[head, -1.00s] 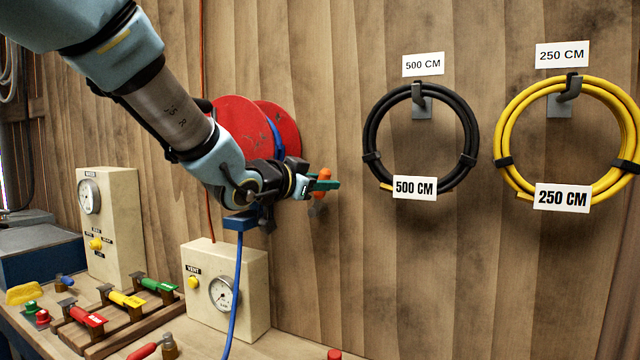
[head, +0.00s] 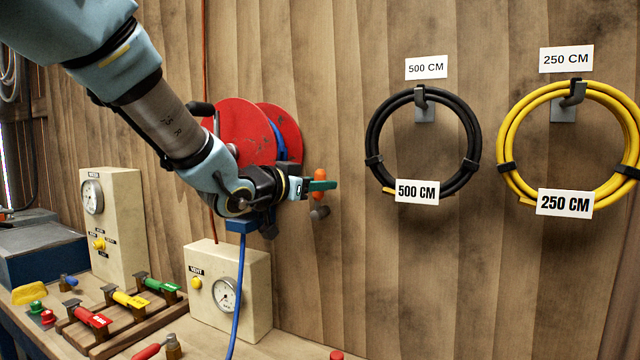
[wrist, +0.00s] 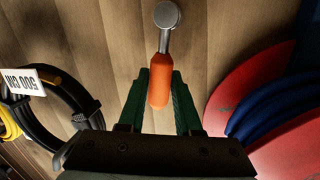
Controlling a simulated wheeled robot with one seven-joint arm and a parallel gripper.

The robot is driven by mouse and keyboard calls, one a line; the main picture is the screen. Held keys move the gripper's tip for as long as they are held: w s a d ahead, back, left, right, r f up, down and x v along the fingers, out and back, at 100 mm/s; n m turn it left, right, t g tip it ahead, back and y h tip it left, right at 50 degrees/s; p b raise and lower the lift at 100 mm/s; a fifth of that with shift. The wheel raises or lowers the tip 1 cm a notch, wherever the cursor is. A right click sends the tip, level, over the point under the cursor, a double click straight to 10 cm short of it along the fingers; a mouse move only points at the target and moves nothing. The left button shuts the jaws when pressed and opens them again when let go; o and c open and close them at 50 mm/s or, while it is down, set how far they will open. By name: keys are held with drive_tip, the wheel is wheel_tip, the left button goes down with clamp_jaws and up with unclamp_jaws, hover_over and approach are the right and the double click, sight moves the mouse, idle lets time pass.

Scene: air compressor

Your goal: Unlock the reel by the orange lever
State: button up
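The orange lever (head: 320,174) is on the wooden wall just right of the red hose reel (head: 240,130), with its grey pivot below the grip. In the wrist view the orange grip (wrist: 160,82) lies between the two green fingers of my gripper (wrist: 161,78). A narrow gap seems to show on each side of the grip, so the fingers look open around it. In the head view my gripper (head: 321,186) is at the lever and a green finger crosses in front of it. My arm hides part of the reel, which carries blue hose.
Black (head: 422,188) and yellow (head: 500,150) hose coils hang on the wall to the right. A gauge box (head: 258,300) stands on the bench below, with the blue hose (head: 238,290) passing in front. Colored valve levers (head: 90,317) are at lower left.

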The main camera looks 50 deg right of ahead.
drive_tip(key=o, duration=0.4)
drive_tip(key=shift+c, duration=0.2)
drive_tip(key=shift+a, duration=0.1)
drive_tip(key=a+r+b, duration=0.1)
drive_tip(key=a+b, duration=0.1)
drive_tip(key=a, duration=0.8)
drive_tip(key=shift+s+a+b, duration=0.3)
drive_tip(key=shift+s+b, duration=0.1)
drive_tip(key=shift+c, duration=0.3)
